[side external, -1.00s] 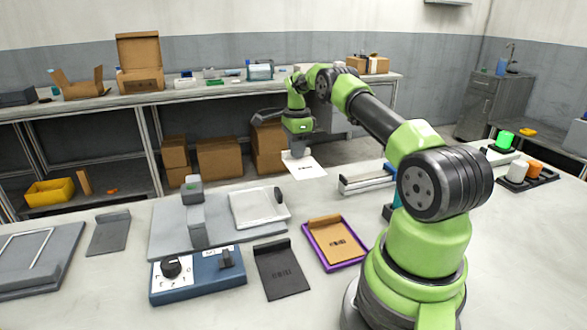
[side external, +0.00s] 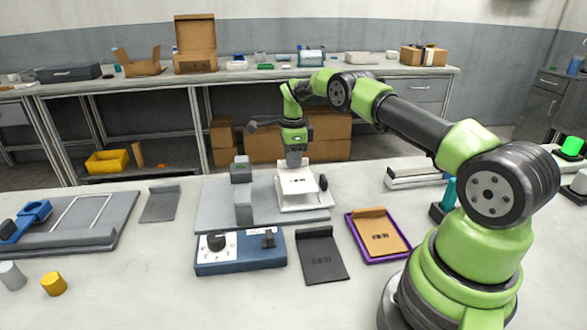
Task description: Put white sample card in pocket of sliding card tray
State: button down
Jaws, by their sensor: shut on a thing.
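The white sample card (side external: 297,183) has a small dark printed mark and hangs from my gripper (side external: 294,160), which is shut on its far edge. The card is over the far part of the white sliding card tray (side external: 308,206) and hides much of it. I cannot tell whether the card touches the tray or is just above it. The tray sits on a grey base plate (side external: 215,205), with a dark knob (side external: 323,182) at its right side.
A grey post (side external: 242,195) stands left of the tray. A blue control box (side external: 240,252) is in front. A black card (side external: 321,255) and a brown card (side external: 378,236) in a purple frame lie nearby. A pale rail-like fixture (side external: 418,173) is to the right.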

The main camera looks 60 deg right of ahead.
jog(key=shift+f, duration=1.4)
jog(key=shift+f, duration=0.2)
jog(key=c, duration=1.2)
grip_release()
jog(key=shift+r, duration=0.15)
